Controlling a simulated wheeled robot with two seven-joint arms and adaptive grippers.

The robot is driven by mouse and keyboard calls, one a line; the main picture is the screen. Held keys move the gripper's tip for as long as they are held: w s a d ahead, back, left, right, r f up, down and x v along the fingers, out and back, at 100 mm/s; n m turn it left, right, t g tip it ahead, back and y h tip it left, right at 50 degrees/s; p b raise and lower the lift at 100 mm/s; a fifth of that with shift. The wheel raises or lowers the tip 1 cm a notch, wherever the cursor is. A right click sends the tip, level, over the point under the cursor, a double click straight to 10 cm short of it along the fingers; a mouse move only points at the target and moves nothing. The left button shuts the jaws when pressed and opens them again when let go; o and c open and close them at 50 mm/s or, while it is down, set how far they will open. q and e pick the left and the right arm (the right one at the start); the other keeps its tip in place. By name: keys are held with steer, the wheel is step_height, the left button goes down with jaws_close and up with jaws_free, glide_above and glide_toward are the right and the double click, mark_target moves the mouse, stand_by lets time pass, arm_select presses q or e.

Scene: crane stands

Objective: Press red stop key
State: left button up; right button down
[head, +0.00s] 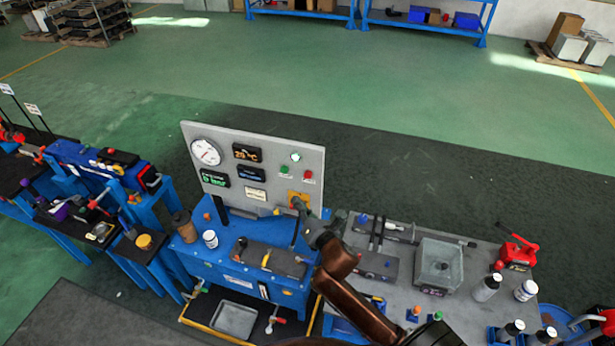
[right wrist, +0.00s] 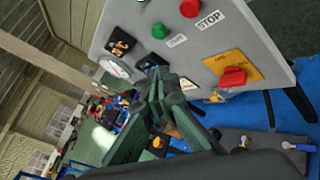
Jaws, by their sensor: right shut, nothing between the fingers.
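The grey control panel (head: 222,146) stands upright on a blue bench. The small red stop key (head: 308,175) sits at its right side, beside a green key (head: 285,170). In the right wrist view the red stop key (right wrist: 190,8) is at the top edge, above the STOP label (right wrist: 210,20), with the green key (right wrist: 159,31) to its left. My right gripper (head: 301,207) is shut and empty, in front of the panel's lower right part, below the stop key in the head view. Its dark fingers (right wrist: 164,82) appear apart from the key. My left gripper is not in view.
A larger red knob on a yellow plate (right wrist: 240,66) is below the keys, partly hidden by my gripper in the head view. A gauge (head: 206,152) and displays fill the panel's left. A grey table (head: 395,285) with bottles and tools stands right.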

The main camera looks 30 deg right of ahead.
mark_target(308, 175)
steer(key=w+d, duration=0.5)
steer(key=d, duration=0.1)
steer(key=shift+w+d+b, duration=0.3)
steer(key=shift+b, duration=0.15)
stand_by(1.1)
steer(key=shift+w+d, duration=0.3)
steer(key=shift+w+d+p, duration=0.3)
steer(key=shift+d, duration=0.1)
stand_by(1.2)
steer(key=shift+a, duration=0.1)
steer(key=shift+s+a+p, duration=0.35)
steer(key=shift+s+a, duration=0.25)
steer(key=shift+a, duration=0.05)
